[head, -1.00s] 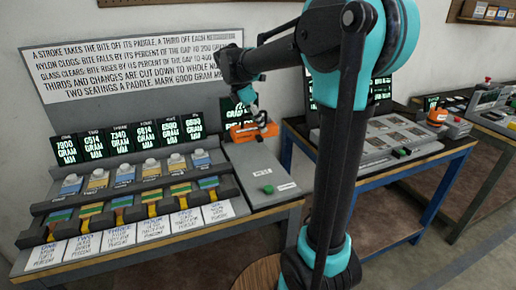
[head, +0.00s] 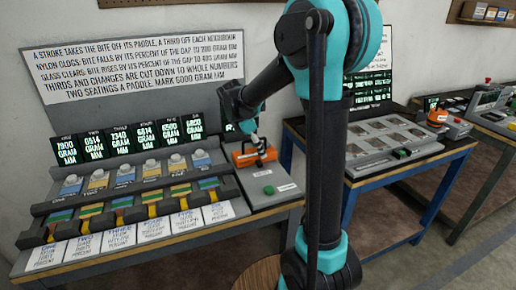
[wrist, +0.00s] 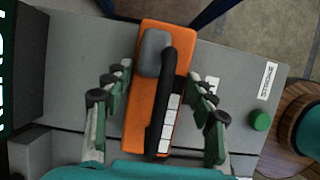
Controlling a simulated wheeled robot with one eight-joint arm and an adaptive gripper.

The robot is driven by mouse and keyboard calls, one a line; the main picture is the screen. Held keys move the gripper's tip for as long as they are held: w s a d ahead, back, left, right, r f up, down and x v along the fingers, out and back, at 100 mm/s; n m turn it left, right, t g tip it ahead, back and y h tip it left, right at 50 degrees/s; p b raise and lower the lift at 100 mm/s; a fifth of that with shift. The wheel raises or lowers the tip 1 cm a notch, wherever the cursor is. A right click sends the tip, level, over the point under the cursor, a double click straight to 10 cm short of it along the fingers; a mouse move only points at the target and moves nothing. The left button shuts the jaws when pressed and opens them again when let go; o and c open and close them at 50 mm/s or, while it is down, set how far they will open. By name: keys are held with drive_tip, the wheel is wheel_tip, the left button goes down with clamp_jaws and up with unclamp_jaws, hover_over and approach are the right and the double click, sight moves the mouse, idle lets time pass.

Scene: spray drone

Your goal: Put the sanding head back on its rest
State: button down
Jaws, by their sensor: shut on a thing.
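The sanding head is an orange block (head: 243,158) with a grey pad and a black handle. It is low over the grey box (head: 282,197) at the right end of the left bench. I cannot tell whether it touches the box top. My gripper (head: 259,148) is over it, with a finger on each side, and is shut on it. In the wrist view the orange block (wrist: 152,40) lies lengthwise between the fingers of my gripper (wrist: 153,80). A separate rest is not clearly made out; the block hides the box top under it.
A green button (head: 268,190) stands up from the grey box near its front. To the left are several paddles in a dark rack (head: 40,228), below lit number displays (head: 120,143). A blue-legged table (head: 425,160) with a grey panel stands to the right.

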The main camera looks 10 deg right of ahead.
drive_tip(key=c, duration=0.5)
unclamp_jaws()
drive_tip(key=shift+f, duration=0.1)
drive_tip(key=shift+c, duration=0.2)
drive_tip(key=v, duration=1.2)
